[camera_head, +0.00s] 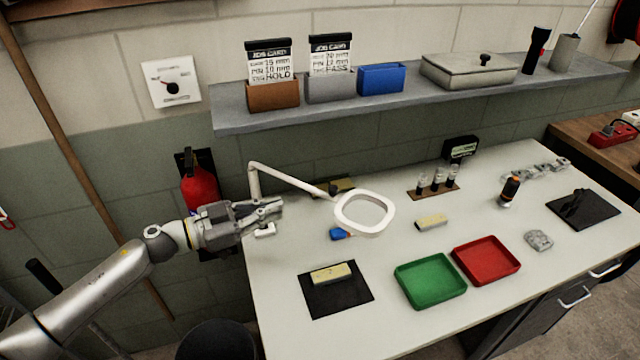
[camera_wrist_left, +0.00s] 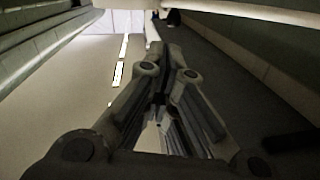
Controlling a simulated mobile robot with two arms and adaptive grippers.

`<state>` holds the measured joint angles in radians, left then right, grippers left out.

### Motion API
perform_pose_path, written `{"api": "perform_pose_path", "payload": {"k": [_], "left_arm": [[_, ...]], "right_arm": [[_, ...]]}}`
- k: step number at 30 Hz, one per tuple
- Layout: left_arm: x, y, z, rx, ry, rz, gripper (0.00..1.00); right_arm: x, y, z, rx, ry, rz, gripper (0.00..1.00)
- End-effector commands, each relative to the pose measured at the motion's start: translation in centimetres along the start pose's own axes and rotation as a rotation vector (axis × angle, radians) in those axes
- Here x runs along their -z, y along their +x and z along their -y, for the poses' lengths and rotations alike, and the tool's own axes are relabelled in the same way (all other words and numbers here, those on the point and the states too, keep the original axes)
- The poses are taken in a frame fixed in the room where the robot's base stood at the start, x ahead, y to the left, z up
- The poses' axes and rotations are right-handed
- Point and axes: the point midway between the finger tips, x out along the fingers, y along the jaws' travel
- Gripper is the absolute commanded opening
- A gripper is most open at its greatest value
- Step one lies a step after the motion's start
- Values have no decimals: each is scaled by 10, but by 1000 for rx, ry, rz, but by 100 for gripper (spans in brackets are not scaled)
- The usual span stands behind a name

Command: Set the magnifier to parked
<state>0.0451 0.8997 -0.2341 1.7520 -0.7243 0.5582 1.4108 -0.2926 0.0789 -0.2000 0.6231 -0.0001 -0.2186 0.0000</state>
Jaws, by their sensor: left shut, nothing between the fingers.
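The magnifier (camera_head: 364,213) is a white, roughly square ring head on a thin white jointed arm (camera_head: 290,178). The arm rises from the back left of the white workbench, and the head hangs over the middle of the bench. My left gripper (camera_head: 281,207) is shut and empty at the bench's left edge. It is below and left of the magnifier's arm, with the ring head apart to its right. The left wrist view shows its closed fingers (camera_wrist_left: 162,75). Whether the gripper touches the magnifier's arm or base cannot be told. My right gripper is not in view.
A black mat (camera_head: 350,292) with a yellowish block, a green tray (camera_head: 430,292) and a red tray (camera_head: 486,260) occupy the bench's front. A blue object (camera_head: 340,234) lies near the ring. A grey shelf (camera_head: 400,97) overhangs the back. A fire extinguisher (camera_head: 199,187) hangs behind my left arm.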

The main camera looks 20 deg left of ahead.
Motion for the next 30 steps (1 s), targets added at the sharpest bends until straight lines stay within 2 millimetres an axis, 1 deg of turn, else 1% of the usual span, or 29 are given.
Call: {"api": "perform_pose_path", "payload": {"k": [1,5,8,11,17,23,27,30], "left_arm": [[-2,-10,2,18,-56,11,0],[0,-23,7,51,-157,19,0],[1,-24,9,61,-182,18,0],[2,-18,10,62,-185,16,0],[4,9,12,61,-182,13,0],[3,45,14,61,-182,13,0],[2,73,15,60,-183,14,0],[1,89,16,60,-182,15,0]], "right_arm": [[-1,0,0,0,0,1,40],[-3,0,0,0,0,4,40],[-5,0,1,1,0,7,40],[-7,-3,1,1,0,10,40],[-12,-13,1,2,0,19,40],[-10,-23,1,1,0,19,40],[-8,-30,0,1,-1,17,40],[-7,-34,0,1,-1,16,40]]}}
